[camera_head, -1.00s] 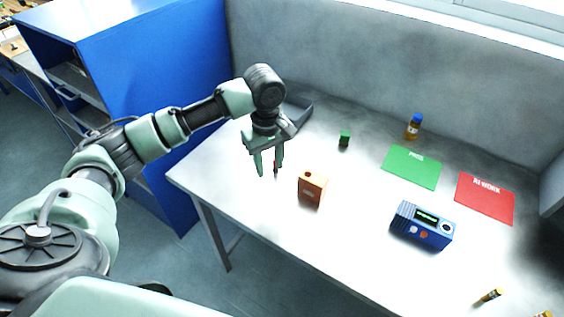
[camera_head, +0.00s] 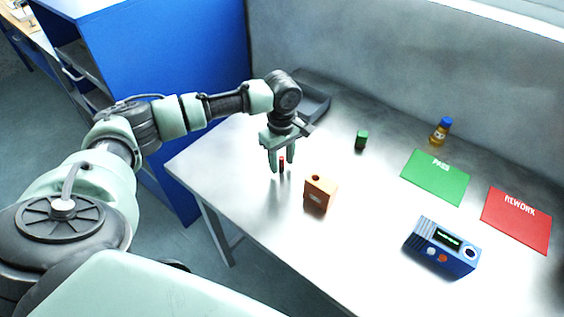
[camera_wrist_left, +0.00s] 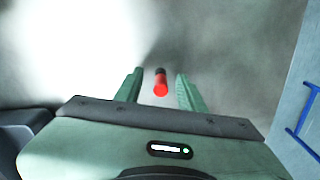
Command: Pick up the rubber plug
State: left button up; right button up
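A small upright cylinder, red with a dark part, which I take for the rubber plug (camera_head: 282,164), shows between the fingers of my left gripper (camera_head: 281,171) in the head view. In the left wrist view the plug (camera_wrist_left: 161,84) lies between the two green fingers of the gripper (camera_wrist_left: 159,75), with a gap on each side. My left gripper is open and points down over the left part of the table. I cannot tell how far the fingertips are above the table. My right gripper is not in view.
An orange block with a hole (camera_head: 319,193) stands close right of the gripper. A dark tray (camera_head: 318,104) lies behind it. Further right are a green block (camera_head: 361,140), a bottle (camera_head: 440,131), a green PASS mat (camera_head: 436,177), a red REWORK mat (camera_head: 517,221) and a blue device (camera_head: 441,247).

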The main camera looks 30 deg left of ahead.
aim_at(282, 158)
pick_arm(q)
jog(key=shift+f, duration=0.15)
grip_shut()
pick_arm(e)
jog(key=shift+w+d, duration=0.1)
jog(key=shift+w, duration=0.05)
pick_arm(q)
notch_tip(282, 158, up, 20)
jog(key=b, duration=0.1)
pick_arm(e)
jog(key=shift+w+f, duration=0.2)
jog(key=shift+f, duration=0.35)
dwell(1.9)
